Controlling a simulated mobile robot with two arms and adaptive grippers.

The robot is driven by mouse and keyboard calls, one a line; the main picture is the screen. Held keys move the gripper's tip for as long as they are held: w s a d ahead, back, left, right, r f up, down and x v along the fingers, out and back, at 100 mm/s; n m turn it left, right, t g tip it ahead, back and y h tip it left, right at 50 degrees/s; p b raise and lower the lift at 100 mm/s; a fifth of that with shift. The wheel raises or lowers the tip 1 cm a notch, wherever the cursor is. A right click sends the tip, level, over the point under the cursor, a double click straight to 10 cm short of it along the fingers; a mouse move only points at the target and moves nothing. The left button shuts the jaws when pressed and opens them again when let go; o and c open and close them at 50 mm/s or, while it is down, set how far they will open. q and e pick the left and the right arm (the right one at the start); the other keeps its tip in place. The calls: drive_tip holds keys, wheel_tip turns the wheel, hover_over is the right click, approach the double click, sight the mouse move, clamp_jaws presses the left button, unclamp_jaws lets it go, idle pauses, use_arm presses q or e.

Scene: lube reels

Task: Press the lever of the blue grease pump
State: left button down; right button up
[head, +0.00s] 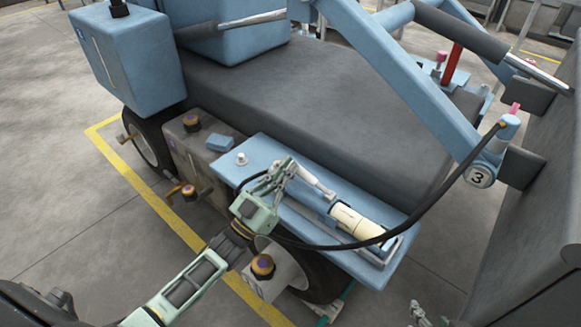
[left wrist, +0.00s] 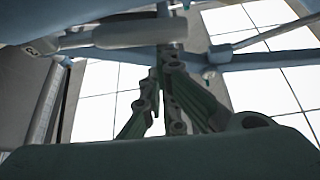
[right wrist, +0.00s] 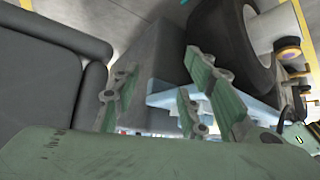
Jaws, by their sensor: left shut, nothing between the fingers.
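The grease pump (head: 358,222), with a cream barrel and blue section, lies on a light blue shelf (head: 270,152) on the side of the machine. Its thin grey lever (head: 318,184) points up and left from the pump head. My left gripper (head: 284,168) is shut and empty at the lever's left end. Its fingers partly hide that end, and I cannot tell whether they touch it. In the left wrist view the left gripper (left wrist: 170,65) has its fingers together. My right gripper (right wrist: 160,90) is open and empty, apart from the pump; part of it shows at the head view's bottom right.
A black hose (head: 430,205) loops from the blue arm past the shelf. A dark machine side (head: 535,190) stands at the right. Floor at the left is clear.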

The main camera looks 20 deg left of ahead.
use_arm(q)
drive_tip(key=shift+a+f+n+y, duration=0.25)
drive_tip(key=shift+f+n+y, duration=0.5)
drive_tip(key=shift+n+y, duration=0.4)
use_arm(e)
drive_tip(key=shift+w+a+r+t, duration=0.2)
drive_tip(key=shift+w+r+t, duration=0.25)
drive_tip(key=shift+w, duration=0.2)
